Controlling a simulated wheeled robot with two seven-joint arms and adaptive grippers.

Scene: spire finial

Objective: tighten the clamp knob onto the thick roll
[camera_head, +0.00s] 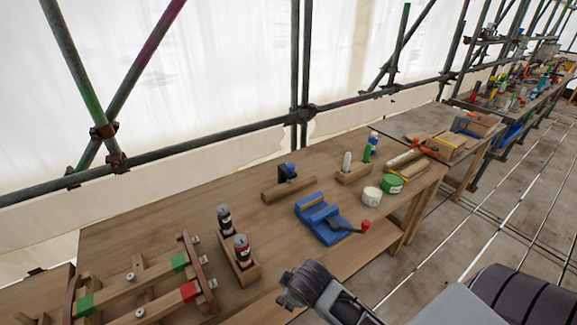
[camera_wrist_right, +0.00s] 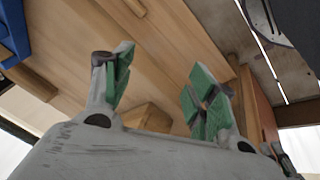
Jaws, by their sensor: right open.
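A small black clamp with a blue knob (camera_head: 289,169) stands on a wooden strip at the back middle of the bench in the head view. A pale roll (camera_head: 404,158) and a browner roll (camera_head: 410,172) lie at the bench's right end, with an orange piece (camera_head: 421,148) by them. I cannot tell which is the thick roll. In the right wrist view my right gripper (camera_wrist_right: 160,80) is open, its green-padded fingers wide apart, with nothing between the pads. A wooden block (camera_wrist_right: 147,117) shows beyond the fingers. My left gripper is not in view.
A white tub (camera_head: 372,196) and green tub (camera_head: 392,184) stand at right. Scaffold poles (camera_head: 300,118) run behind the bench.

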